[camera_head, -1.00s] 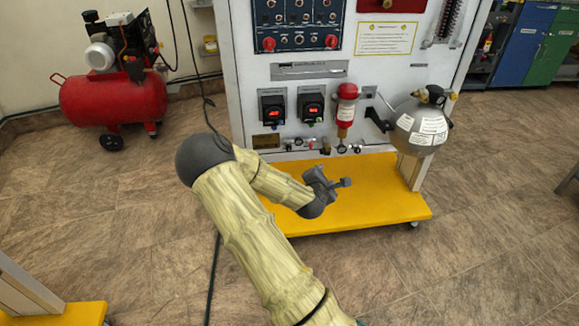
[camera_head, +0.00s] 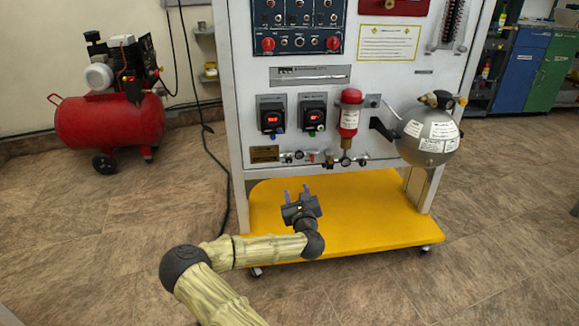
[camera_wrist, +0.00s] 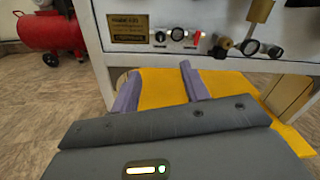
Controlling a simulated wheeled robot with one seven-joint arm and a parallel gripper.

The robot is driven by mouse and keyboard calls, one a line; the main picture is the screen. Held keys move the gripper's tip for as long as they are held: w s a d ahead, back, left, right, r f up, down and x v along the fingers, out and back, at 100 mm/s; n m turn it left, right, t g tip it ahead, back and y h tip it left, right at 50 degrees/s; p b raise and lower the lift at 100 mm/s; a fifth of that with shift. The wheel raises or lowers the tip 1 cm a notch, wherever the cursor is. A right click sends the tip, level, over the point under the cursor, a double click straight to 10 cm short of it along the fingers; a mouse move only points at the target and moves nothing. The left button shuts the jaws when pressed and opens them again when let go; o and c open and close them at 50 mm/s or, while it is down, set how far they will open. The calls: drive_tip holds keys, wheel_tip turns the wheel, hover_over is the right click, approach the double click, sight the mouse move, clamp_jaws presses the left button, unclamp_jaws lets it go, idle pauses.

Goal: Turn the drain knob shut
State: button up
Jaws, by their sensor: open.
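A row of small fittings, knobs and gauges runs along the lower edge of the white panel. A small dark knob (camera_head: 346,162) sits under the red-topped filter (camera_head: 349,115). I cannot tell for certain that it is the drain knob. In the wrist view a dark knob (camera_wrist: 221,46) stands at the upper right, among brass and black fittings. My gripper (camera_head: 297,192) is open and empty, with two purple fingers pointing toward the panel. It is below and left of the knob, clear of the panel. The fingers also show in the wrist view (camera_wrist: 157,72).
A yellow base shelf (camera_head: 372,215) juts out below the panel. A round grey tank (camera_head: 428,135) hangs at the panel's right. A red compressor (camera_head: 108,120) stands at the left, and a black cable (camera_head: 217,155) runs down beside the panel.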

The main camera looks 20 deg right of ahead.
sight(289, 161)
drive_tip(key=b+x, duration=0.3)
drive_tip(key=x, duration=0.5)
drive_tip(key=b+x, duration=0.3)
drive_tip(key=x, duration=0.4)
drive_tip(key=shift+w+d+f, duration=0.2)
drive_tip(key=shift+w, duration=0.2)
drive_tip(key=shift+b+x, duration=0.3)
drive_tip(key=shift+x, duration=0.5)
drive_tip(key=c, duration=1)
